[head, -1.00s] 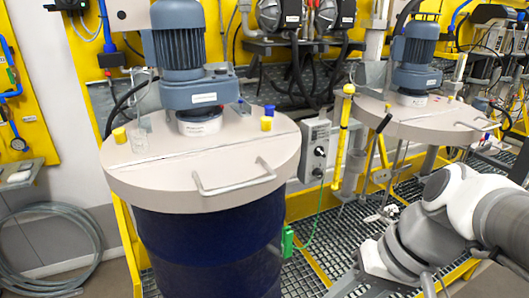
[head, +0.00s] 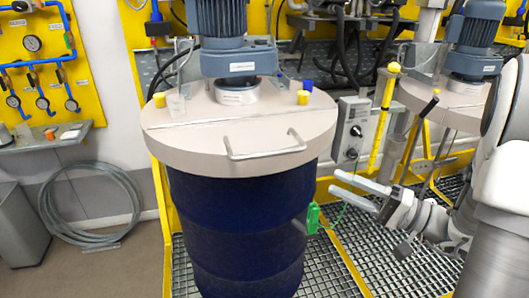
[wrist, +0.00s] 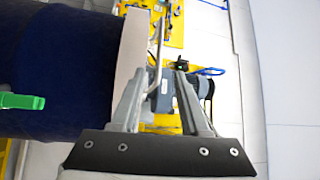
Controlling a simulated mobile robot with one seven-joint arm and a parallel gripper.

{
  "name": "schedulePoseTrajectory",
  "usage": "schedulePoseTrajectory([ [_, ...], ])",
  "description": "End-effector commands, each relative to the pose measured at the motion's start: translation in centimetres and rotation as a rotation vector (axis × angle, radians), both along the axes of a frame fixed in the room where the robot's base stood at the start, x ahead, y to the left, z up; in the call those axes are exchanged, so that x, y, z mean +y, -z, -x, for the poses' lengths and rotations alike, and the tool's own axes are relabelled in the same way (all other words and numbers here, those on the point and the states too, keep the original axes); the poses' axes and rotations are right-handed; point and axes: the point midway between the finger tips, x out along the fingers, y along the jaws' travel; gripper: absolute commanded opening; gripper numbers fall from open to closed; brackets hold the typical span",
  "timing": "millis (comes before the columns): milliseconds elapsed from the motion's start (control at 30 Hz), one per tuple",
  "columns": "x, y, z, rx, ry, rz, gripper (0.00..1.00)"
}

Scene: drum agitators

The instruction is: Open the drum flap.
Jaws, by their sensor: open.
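The nearer drum (head: 240,225) is dark blue, with a beige round lid. A bent metal handle (head: 265,150) is fixed on the flap's front part. My gripper (head: 334,180) is open and empty, to the right of the drum and a little below lid height, its fingers pointing left. In the wrist view my gripper (wrist: 161,72) shows both fingers apart. The lid (wrist: 128,70) appears there as an upright pale band, with the handle (wrist: 157,45) beyond the fingertips.
A blue motor (head: 222,40) stands on the lid behind the seam. A green clamp (head: 313,218) sticks out at the drum's right side. A yellow rod (head: 385,115) and a grey control box (head: 352,125) stand behind my gripper. A second drum lid (head: 440,95) is at right.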

Motion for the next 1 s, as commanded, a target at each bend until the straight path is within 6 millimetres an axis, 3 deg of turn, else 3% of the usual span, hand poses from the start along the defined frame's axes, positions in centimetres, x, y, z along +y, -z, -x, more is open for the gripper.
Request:
schedulePoseTrajectory([
  [167,1.3,-0.3,-0.8,-0.004,0.003,-0.003,0.45],
  [700,11.3,-1.9,-6.1,-0.004,0.0,-0.003,0.45],
  [1000,14.6,-2.4,-8.0,-0.003,0.002,-0.002,0.45],
])
